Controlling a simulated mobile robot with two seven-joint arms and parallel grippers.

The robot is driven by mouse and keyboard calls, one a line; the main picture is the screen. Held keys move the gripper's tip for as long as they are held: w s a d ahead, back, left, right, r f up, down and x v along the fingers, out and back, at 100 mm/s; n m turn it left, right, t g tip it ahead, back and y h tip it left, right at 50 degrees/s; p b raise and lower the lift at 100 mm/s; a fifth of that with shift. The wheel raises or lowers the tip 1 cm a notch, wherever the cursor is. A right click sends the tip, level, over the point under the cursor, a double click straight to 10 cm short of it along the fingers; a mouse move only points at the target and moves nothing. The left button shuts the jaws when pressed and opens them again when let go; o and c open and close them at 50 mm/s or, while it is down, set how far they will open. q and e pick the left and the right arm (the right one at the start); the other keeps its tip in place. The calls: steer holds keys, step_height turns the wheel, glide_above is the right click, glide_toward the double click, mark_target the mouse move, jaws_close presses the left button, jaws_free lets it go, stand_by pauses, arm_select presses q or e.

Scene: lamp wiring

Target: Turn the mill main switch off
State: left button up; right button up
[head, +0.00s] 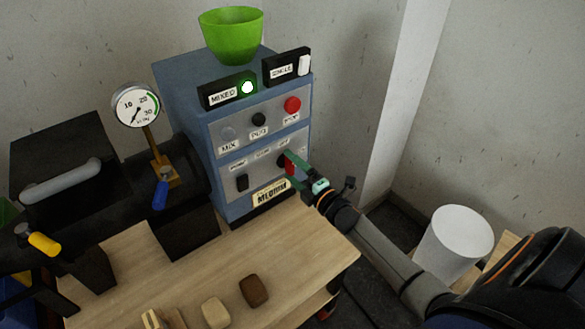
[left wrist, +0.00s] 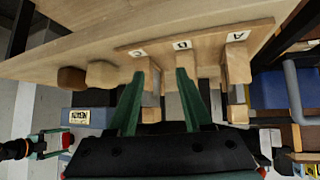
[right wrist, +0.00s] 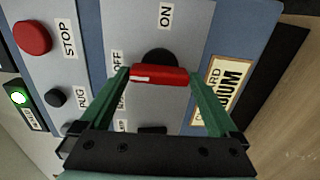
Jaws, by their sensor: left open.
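The mill main switch is a red handle (right wrist: 160,75) on a black round base, on the blue machine's lower grey panel. OFF and ON labels are beside it. The handle's white mark is at the end toward OFF. My right gripper (right wrist: 159,82) has its green fingers at the two ends of the handle and appears shut on it. In the head view, the right gripper (head: 300,172) reaches the switch (head: 290,168) from the right and partly hides it. My left gripper (left wrist: 161,90) is open and empty, near a wooden board lettered A, B, C.
A green bowl (head: 231,36) tops the machine (head: 185,90); its MIXED lamp (head: 247,87) glows. A red STOP button (head: 292,104) is above the switch. The table (head: 285,250) carries brown and pale blocks. A gauge (head: 136,105) stands left; a white cylinder (head: 455,245) stands right.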

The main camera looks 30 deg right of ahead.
steer(key=s+d, duration=0.1)
steer(key=s, duration=1.1)
steer(key=shift+s, duration=0.3)
steer(key=s+a+f+m+g+p, duration=0.1)
steer(key=s+a+f+m+g, duration=0.3)
steer(key=s+a+f+m, duration=0.2)
steer(key=s+a+f+m+g+y+p, duration=0.1)
steer(key=s+a+f+m+g, duration=0.3)
steer(key=s+a+f+m, duration=0.3)
steer(key=s+a+m, duration=0.1)
steer(key=a+m, duration=0.3)
steer(key=a, duration=0.1)
steer(key=shift+s+g, duration=0.3)
steer(key=shift+s, duration=0.1)
steer(key=shift+a, duration=0.1)
